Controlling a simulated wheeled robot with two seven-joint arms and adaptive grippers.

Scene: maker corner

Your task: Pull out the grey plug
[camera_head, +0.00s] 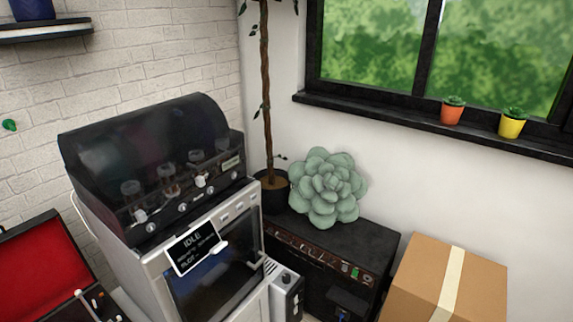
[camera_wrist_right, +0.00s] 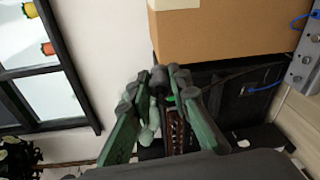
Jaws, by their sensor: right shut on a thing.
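In the right wrist view my right gripper (camera_wrist_right: 160,80) has its green fingers closed around a small dark grey piece. This piece looks like the grey plug (camera_wrist_right: 160,74), but the fingertips hide most of it, and I cannot tell whether it is still seated. Behind the fingers is the black box with its row of controls (camera_wrist_right: 173,135). In the head view the black box (camera_head: 330,238) stands below the window, with a green spot on its front panel. Neither gripper shows in the head view, and no grey plug can be made out there.
A cardboard box (camera_head: 465,272) stands right of the black box. A green succulent-shaped cushion (camera_head: 328,188) sits on top. A blue cable (camera_wrist_right: 264,87) and a dark cable (camera_wrist_right: 226,76) run nearby.

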